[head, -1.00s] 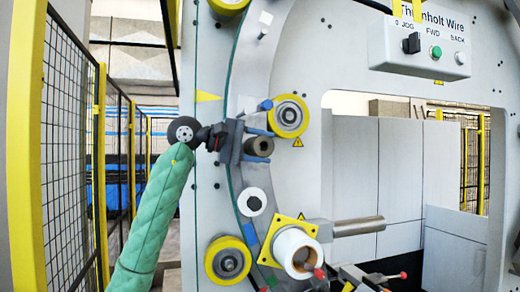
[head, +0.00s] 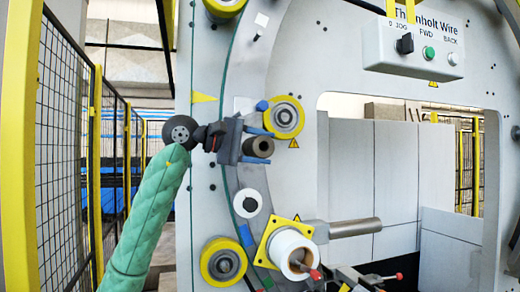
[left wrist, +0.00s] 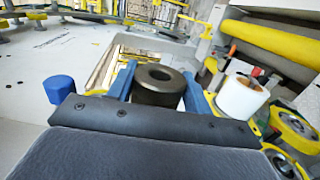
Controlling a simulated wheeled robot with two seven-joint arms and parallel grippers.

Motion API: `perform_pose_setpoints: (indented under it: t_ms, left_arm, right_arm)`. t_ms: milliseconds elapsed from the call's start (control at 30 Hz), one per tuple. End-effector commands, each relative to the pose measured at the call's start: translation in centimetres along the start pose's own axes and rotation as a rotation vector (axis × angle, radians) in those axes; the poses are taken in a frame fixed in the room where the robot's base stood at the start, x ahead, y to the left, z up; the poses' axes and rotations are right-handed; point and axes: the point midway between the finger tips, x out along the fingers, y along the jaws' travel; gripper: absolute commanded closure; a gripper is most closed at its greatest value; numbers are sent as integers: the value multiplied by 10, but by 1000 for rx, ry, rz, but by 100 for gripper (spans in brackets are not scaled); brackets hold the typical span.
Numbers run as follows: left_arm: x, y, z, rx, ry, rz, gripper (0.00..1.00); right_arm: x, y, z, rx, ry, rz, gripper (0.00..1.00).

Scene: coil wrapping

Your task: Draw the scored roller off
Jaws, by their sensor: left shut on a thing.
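A dark brown hollow roller (head: 262,149) is held in front of the machine's pale face, below and left of the upper yellow roller. My left gripper (head: 256,146) is shut on it, one blue finger above and one below. In the left wrist view the roller (left wrist: 160,82) stands between the two blue fingers (left wrist: 159,90), its end bore facing up and empty. I cannot make out a score on it. What is behind the roller is hidden, so I cannot tell whether it is clear of its mount. My right gripper is not in view.
A yellow-rimmed roller (head: 284,117) is close at upper right. A white roller (head: 250,203) and a white spool on a yellow flange (head: 290,250) are below, with a steel bar (head: 355,228) to the right. A mesh fence (head: 65,160) stands at left.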

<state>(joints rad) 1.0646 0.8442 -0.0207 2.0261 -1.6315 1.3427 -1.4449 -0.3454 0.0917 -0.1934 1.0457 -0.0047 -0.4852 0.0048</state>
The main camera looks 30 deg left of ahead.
Motion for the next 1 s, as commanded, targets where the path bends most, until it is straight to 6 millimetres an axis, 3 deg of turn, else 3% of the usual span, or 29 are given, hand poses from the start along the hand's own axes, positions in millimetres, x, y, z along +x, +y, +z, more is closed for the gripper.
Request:
perform_pose_setpoints:
  t_ms: [1000]
  left_arm:
    - [2,0,33,0,0,1,77]
  right_arm:
    - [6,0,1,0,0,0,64]
